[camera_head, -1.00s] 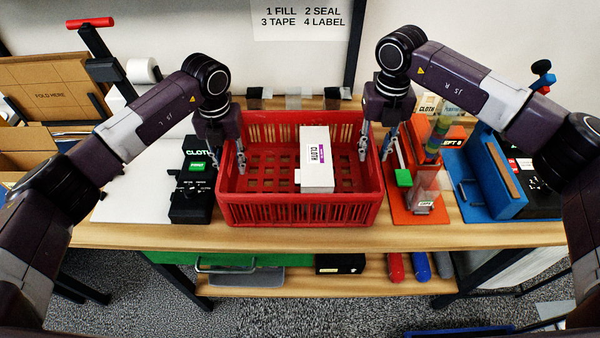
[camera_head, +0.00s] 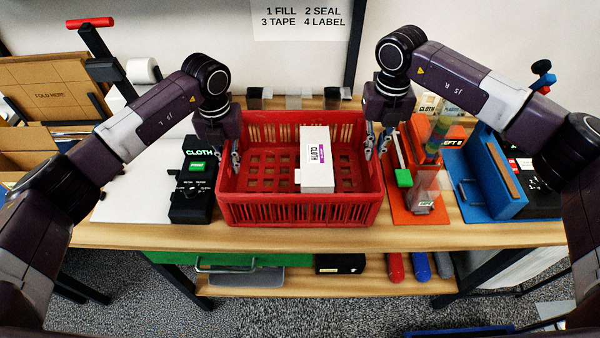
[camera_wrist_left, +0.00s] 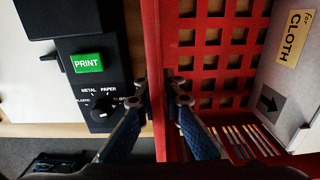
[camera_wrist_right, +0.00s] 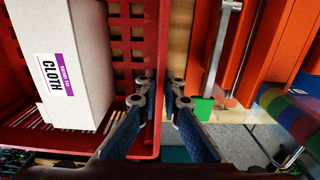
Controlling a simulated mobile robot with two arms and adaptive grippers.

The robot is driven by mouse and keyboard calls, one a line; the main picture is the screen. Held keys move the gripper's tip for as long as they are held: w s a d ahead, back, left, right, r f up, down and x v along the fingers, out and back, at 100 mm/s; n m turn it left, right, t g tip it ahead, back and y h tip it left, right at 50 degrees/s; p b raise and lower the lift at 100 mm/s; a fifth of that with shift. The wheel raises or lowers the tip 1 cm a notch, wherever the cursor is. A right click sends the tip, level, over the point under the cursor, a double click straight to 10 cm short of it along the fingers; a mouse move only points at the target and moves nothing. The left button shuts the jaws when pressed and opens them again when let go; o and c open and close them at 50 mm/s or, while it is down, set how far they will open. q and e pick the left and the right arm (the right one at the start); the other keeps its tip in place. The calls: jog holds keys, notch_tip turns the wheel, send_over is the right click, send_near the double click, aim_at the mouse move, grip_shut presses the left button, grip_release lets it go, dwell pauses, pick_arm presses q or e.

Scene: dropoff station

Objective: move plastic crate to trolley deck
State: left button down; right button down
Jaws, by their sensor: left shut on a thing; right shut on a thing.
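The red plastic crate (camera_head: 300,212) stands on the wooden bench with a white box labelled CLOTH (camera_head: 318,158) upright inside it. My left gripper (camera_head: 235,165) is shut on the crate's left side wall; the left wrist view shows the red wall (camera_wrist_left: 152,50) between its fingertips (camera_wrist_left: 160,100). My right gripper (camera_head: 376,150) is shut on the crate's right side wall; the right wrist view shows that wall (camera_wrist_right: 157,50) between its fingertips (camera_wrist_right: 160,98). The trolley deck cannot be made out in any view.
A black label printer (camera_head: 192,190) stands close to the crate's left. An orange tape station (camera_head: 410,205) stands close to its right, with a blue fixture (camera_head: 490,190) beyond. The bench's front strip (camera_head: 300,238) is clear. A lower shelf (camera_head: 300,285) holds several items.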

aim_at(226, 147)
pick_arm(q)
jog(key=shift+w+r, duration=0.15)
jog(key=shift+r, duration=0.05)
pick_arm(e)
jog(key=shift+w+r, duration=0.15)
jog(key=shift+r, duration=0.1)
